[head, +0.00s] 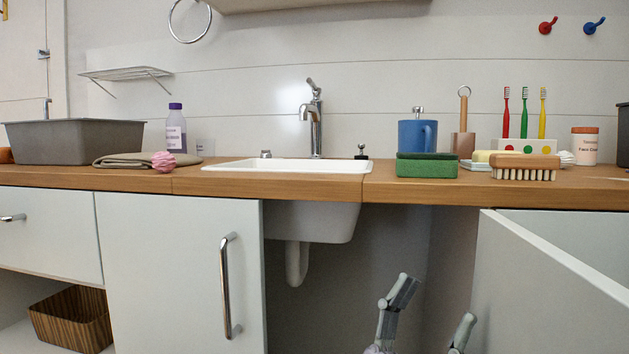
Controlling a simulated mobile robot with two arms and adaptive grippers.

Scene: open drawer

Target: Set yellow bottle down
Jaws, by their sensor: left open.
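No yellow bottle can be made out in the head view. My left gripper (436,300) shows at the bottom edge, right of centre, with its two grey fingers pointing up and spread apart. Nothing shows between the fingers. My right gripper is not in view.
A cabinet door (170,270) is at the left.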

